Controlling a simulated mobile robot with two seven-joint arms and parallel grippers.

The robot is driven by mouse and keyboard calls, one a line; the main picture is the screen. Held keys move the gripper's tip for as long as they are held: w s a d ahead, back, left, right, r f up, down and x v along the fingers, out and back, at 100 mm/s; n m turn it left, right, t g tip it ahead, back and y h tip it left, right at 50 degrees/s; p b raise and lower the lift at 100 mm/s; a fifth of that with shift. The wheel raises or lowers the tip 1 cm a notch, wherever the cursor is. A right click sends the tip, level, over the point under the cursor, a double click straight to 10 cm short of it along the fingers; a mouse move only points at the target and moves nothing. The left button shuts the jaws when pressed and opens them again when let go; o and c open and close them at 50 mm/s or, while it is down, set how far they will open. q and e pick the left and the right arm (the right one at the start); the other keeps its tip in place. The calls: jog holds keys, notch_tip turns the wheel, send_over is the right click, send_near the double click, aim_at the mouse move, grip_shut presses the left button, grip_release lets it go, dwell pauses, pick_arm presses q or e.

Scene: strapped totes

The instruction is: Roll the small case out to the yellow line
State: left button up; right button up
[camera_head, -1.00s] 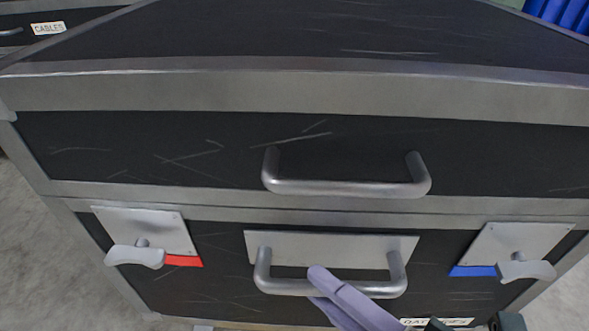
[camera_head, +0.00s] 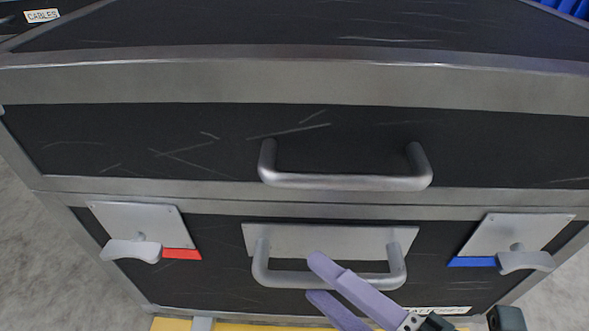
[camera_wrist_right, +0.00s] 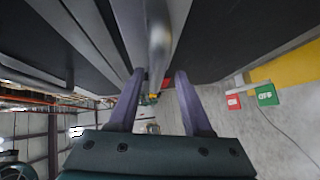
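A black case (camera_head: 200,284) with grey metal edges fills most of the head view. Its front has an upper handle (camera_head: 345,183) and a lower handle (camera_head: 290,278) on a pale plate. My right gripper (camera_head: 314,277) has purple fingers at the lower handle, one above the bar and one below. In the right wrist view the handle (camera_wrist_right: 158,40) lies between the spread fingers, with gaps beside it. A yellow strip (camera_head: 240,326) shows on the floor below the case, and yellow floor (camera_wrist_right: 290,66) shows in the wrist view. My left gripper is out of view.
A red-marked latch (camera_head: 132,249) and a blue-marked latch (camera_head: 525,262) flank the lower handle. Another dark case with a CABLES label (camera_head: 42,15) stands behind at the left. Bare grey floor (camera_head: 35,250) lies at the left. Red and green signs (camera_wrist_right: 265,94) show in the wrist view.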

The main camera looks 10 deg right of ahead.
jog(key=shift+r, duration=0.1)
jog(key=p+v, duration=0.3)
jog(key=v, duration=0.7)
dwell(0.3)
